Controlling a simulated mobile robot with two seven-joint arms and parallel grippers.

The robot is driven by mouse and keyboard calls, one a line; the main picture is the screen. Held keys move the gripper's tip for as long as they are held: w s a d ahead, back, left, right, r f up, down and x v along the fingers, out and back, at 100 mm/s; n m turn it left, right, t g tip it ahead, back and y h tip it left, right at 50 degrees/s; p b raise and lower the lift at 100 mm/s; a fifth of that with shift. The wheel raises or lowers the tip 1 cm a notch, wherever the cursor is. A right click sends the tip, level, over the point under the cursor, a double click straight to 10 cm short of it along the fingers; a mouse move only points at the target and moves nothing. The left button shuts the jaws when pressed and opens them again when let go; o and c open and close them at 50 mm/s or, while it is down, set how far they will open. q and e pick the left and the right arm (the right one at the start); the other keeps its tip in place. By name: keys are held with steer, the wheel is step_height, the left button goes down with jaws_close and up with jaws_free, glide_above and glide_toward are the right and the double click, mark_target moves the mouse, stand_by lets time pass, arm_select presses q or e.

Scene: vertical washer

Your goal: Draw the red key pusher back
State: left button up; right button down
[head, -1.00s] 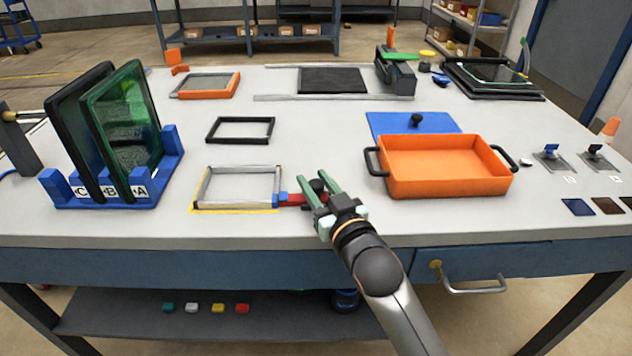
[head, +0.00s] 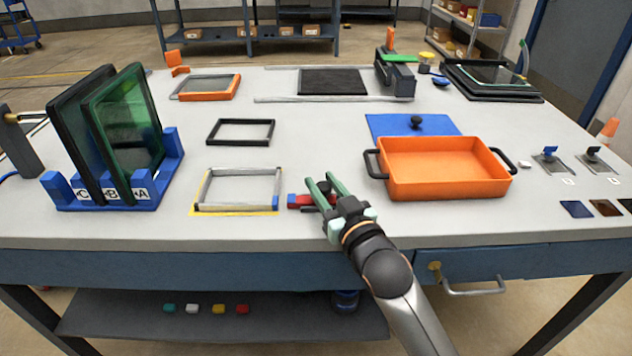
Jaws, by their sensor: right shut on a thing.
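The red key pusher (head: 299,201) lies low over the front middle of the table, with a blue tip at its left end. My right gripper (head: 325,183) has its green fingers around the pusher's right part and is shut on it; the fingers hide part of it. The grey frame (head: 238,189) on its yellow-edged base lies to the left. A gap of bare table shows between the frame's right side and the pusher's blue tip. My left gripper is not in view.
An orange tray (head: 445,168) with black handles stands right of my gripper, in front of a blue plate (head: 385,123). A black frame (head: 240,131) lies behind the grey one. A blue rack (head: 105,196) holds upright panels at left. The table's front edge is close.

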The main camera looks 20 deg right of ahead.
steer(key=d, duration=0.2)
steer(key=shift+s+d+r+p, duration=0.1)
steer(key=shift+s+d+p, duration=0.25)
steer(key=shift+p, duration=0.05)
steer(key=shift+d, duration=0.15)
steer(key=c, duration=0.5)
jaws_free()
steer(key=shift+s, duration=0.15)
steer(key=shift+s, duration=0.3)
steer(key=s, duration=0.4)
steer(key=s+d, duration=0.1)
steer(key=s, duration=0.6)
steer(key=shift+s+d, duration=0.2)
steer(key=shift+s, duration=0.1)
